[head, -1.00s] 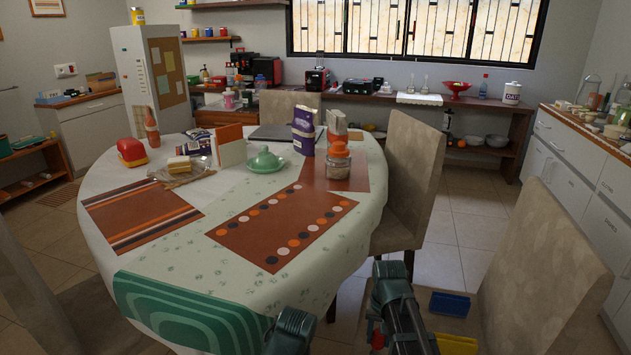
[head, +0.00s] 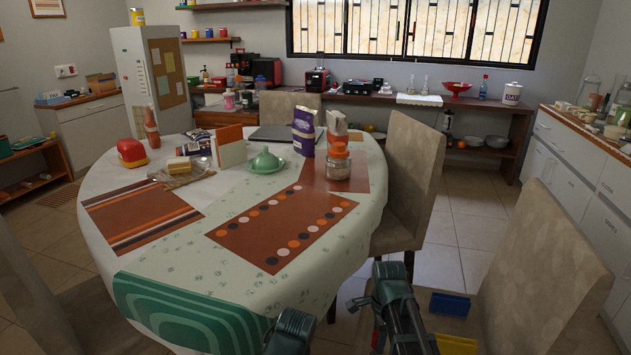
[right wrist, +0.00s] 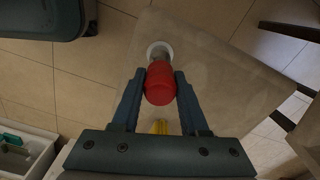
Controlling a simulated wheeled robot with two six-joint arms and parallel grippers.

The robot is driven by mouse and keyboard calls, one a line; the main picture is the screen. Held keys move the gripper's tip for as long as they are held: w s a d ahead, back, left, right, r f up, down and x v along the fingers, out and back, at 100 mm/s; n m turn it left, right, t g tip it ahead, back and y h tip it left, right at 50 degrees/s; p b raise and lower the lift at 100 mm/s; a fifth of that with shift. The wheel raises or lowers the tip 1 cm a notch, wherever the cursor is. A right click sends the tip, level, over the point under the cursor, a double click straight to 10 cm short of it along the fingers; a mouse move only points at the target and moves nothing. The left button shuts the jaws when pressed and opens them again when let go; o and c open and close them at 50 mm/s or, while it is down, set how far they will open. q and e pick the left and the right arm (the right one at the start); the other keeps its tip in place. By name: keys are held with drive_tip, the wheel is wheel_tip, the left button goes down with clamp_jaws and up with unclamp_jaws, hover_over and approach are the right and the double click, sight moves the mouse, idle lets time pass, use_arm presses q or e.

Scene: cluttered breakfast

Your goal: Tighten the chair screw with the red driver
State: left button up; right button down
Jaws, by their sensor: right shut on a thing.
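The red driver (right wrist: 160,84) shows in the right wrist view, held between the two fingers of my right gripper (right wrist: 160,78). My right gripper is shut on its red handle. A grey part (right wrist: 158,58) beyond the handle reaches to a pale round ring (right wrist: 158,47) on the beige chair panel (right wrist: 215,80). The chair screw itself is hidden, and I cannot tell whether the driver touches it. In the head view, my right arm comes in at the bottom centre-right, beside the beige chair (head: 545,260).
A round table (head: 300,265) with a white cloth and breakfast things stands left of my right arm. A blue box (head: 450,303) and a yellow box (head: 456,344) lie just right of the arm. Another chair (head: 410,180) stands beyond. Tiled floor is open between the chairs.

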drive_tip(key=shift+m, duration=1.2)
drive_tip(key=shift+c, duration=1.8)
unclamp_jaws()
drive_tip(key=shift+c, duration=0.4)
drive_tip(key=shift+r+p, duration=3.05)
wheel_tip(320, 180, up, 14)
drive_tip(key=p, duration=1.3)
drive_tip(key=shift+f+p, duration=0.15)
drive_tip(key=shift+p, duration=0.2)
